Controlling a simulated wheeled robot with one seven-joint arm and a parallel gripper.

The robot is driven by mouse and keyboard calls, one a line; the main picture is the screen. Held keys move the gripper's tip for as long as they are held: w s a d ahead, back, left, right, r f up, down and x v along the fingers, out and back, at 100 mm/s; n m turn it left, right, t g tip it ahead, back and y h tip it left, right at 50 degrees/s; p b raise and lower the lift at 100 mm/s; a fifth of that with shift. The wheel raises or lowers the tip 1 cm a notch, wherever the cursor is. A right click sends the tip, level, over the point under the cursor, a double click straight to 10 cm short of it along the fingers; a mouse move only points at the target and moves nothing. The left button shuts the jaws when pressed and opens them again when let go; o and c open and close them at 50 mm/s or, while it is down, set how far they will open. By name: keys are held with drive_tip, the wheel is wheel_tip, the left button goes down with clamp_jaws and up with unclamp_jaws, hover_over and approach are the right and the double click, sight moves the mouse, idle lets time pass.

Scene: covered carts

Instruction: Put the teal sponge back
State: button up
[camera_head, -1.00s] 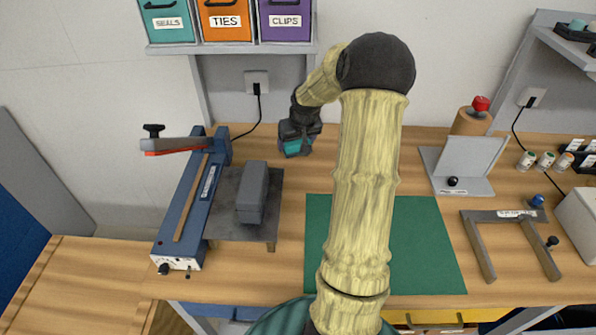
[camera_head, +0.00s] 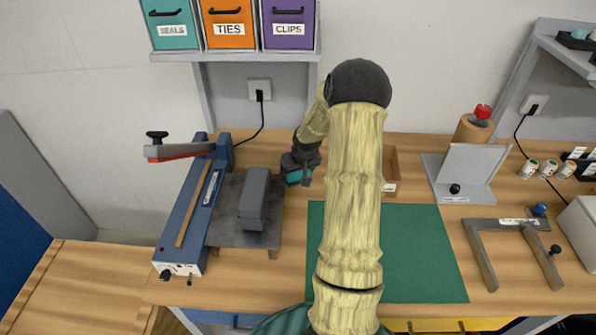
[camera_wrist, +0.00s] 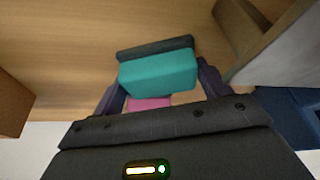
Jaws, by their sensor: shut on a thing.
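The teal sponge (camera_wrist: 158,72), with a dark layer along one face, is between the two fingers of my gripper (camera_wrist: 160,86) in the wrist view. My gripper is shut on it. In the head view my gripper (camera_head: 301,166) is left of my forearm, with the teal sponge (camera_head: 298,177) low at its tip, just right of the grey plate of the blue sealer. A pink thing (camera_wrist: 150,103) shows past the sponge in the wrist view; I cannot tell what it is. Whether the sponge touches the bench is unclear.
The blue sealer (camera_head: 190,215) and a grey block (camera_head: 254,198) stand left of my gripper. A brown open box (camera_head: 390,170) is partly hidden behind my arm. A green mat (camera_head: 420,250) lies in front. The shelf with bins (camera_head: 232,54) hangs above.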

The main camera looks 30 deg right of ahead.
drive_tip(key=shift+f, duration=0.1)
drive_tip(key=shift+f, duration=0.1)
drive_tip(key=o, duration=0.7)
drive_tip(key=shift+a, duration=0.1)
drive_tip(key=v, duration=1.2)
drive_tip(key=shift+s, duration=0.15)
